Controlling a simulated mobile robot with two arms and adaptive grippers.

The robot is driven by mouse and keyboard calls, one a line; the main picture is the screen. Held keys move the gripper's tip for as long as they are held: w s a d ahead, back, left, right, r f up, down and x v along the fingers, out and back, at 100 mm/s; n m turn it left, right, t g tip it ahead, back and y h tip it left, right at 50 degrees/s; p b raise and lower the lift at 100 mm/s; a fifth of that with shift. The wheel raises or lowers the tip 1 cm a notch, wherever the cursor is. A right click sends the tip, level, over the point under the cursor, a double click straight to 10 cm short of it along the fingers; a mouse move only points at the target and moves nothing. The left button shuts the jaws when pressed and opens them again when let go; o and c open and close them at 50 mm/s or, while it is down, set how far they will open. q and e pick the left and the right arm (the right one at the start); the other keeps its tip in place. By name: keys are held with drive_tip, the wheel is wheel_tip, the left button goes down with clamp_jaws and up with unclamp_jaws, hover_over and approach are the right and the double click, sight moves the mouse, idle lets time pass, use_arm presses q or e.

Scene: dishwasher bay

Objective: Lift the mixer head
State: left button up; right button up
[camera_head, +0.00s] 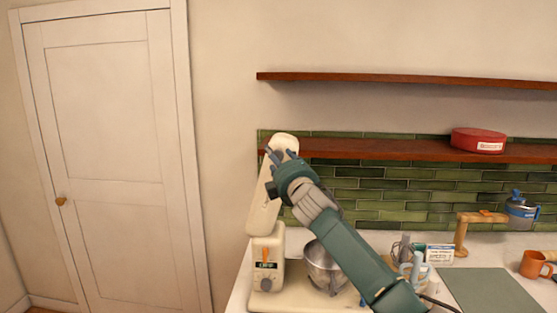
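The cream stand mixer (266,252) stands on the counter at the lower middle, with an orange label and a dark knob on its column. Its mixer head (262,208) is tilted up steeply, well clear of the metal bowl (322,262) on the base. My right arm reaches in from the lower right across the bowl. My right gripper (275,170) is at the upper part of the head, touching or very close to it. The wrist partly hides its fingers, so I cannot tell if they are shut. My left gripper is not in view.
A wooden shelf (420,149) with a red round tin (478,140) runs behind the mixer. To the right are a whisk, a blue-and-white card (439,254), a wooden stand (462,238), a blue-lidded jar (521,211), an orange mug (534,264) and a grey-green mat (492,290).

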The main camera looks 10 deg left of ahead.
drive_tip(key=shift+d+v, duration=0.2)
drive_tip(key=shift+v, duration=0.8)
drive_tip(key=v, duration=1)
drive_tip(key=shift+a, duration=0.15)
